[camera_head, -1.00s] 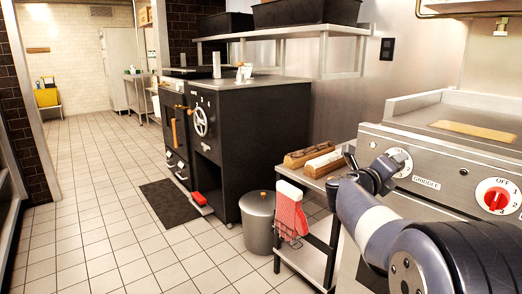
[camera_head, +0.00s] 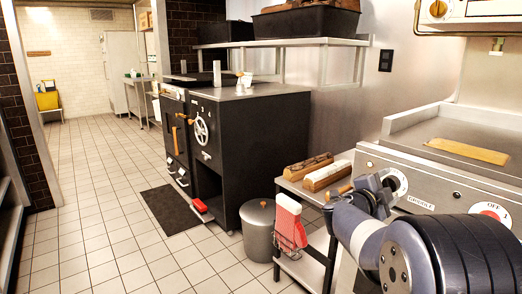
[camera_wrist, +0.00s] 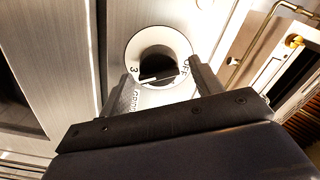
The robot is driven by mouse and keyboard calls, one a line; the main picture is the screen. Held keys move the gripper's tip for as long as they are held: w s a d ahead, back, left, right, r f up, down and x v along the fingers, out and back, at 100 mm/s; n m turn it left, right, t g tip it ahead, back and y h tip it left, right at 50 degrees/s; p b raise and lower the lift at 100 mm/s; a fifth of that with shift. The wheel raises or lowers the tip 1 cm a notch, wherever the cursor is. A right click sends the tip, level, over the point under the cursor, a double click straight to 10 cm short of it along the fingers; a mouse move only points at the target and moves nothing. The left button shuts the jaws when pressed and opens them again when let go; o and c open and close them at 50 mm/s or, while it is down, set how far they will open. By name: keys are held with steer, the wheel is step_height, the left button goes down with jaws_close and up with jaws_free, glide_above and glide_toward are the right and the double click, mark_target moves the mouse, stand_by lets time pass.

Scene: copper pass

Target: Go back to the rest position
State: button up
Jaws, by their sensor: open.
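My gripper (camera_head: 366,192) is in front of the griddle's control panel, beside the left dial (camera_head: 394,183). In the wrist view my gripper (camera_wrist: 160,88) is open, with its two fingers apart and nothing held between them. The white dial (camera_wrist: 135,48), marked OFF and 3, shows beyond the fingertips with a dark knob at its centre. Whether the fingers touch the dial cannot be told. The griddle (camera_head: 400,150) stands at the right, and my arm hides part of its front.
A low side table (camera_head: 302,268) left of my gripper bears wooden blocks (camera_head: 310,165), with a red-and-white cloth (camera_head: 288,216) on its side. A lidded bin (camera_head: 258,230) stands beside it. A black oven (camera_head: 255,150) is behind.

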steer(key=n+p, duration=0.1)
steer(key=n, duration=0.5)
steer(key=shift+w+a+r, duration=0.1)
stand_by(0.5)
